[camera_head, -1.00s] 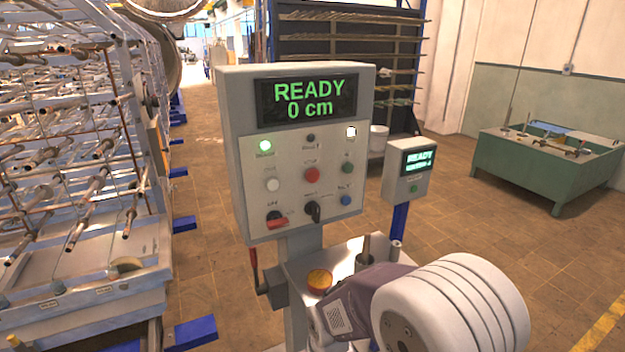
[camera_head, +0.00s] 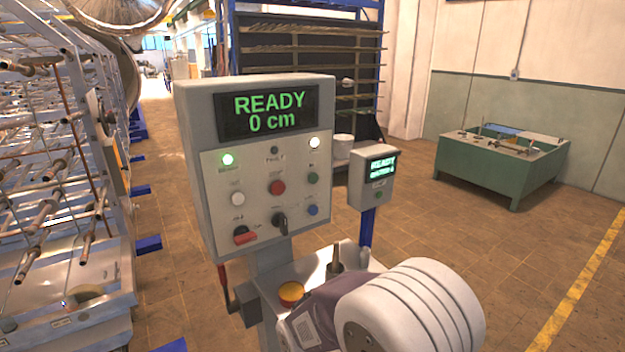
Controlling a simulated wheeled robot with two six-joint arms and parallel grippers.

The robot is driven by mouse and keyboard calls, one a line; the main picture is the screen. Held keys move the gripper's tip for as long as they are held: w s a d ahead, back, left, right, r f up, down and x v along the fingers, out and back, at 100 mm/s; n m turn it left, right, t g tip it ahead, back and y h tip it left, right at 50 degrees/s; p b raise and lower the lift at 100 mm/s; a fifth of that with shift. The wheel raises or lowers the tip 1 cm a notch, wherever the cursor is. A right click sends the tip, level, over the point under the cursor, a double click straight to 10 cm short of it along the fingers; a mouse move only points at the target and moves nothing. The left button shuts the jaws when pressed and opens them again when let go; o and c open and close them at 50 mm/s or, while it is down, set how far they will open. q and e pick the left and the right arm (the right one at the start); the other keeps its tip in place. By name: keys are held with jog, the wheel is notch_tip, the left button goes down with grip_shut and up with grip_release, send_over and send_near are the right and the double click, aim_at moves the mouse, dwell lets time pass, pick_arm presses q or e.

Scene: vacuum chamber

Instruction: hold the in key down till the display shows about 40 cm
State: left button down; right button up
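A grey control box (camera_head: 260,95) stands upright on a post left of centre. Its dark display (camera_head: 266,113) reads READY and 0 cm in green. Below it are a white button (camera_head: 238,199), a red button (camera_head: 277,187), a green button (camera_head: 312,178) and a blue button (camera_head: 312,210). A black rotary knob (camera_head: 280,222) and a red-handled switch (camera_head: 243,234) are at the bottom. The labels are too blurred for me to tell surely which key is the in key. A green lamp and a white lamp are lit. Neither gripper is in view.
A smaller box (camera_head: 371,182) with a READY display stands to the right. A red-and-yellow mushroom button (camera_head: 291,292) and a dark body with a white ribbed cylinder (camera_head: 410,310) are in front. Racks (camera_head: 60,200) fill the left; a green tank (camera_head: 500,165) stands far right. Floor between is clear.

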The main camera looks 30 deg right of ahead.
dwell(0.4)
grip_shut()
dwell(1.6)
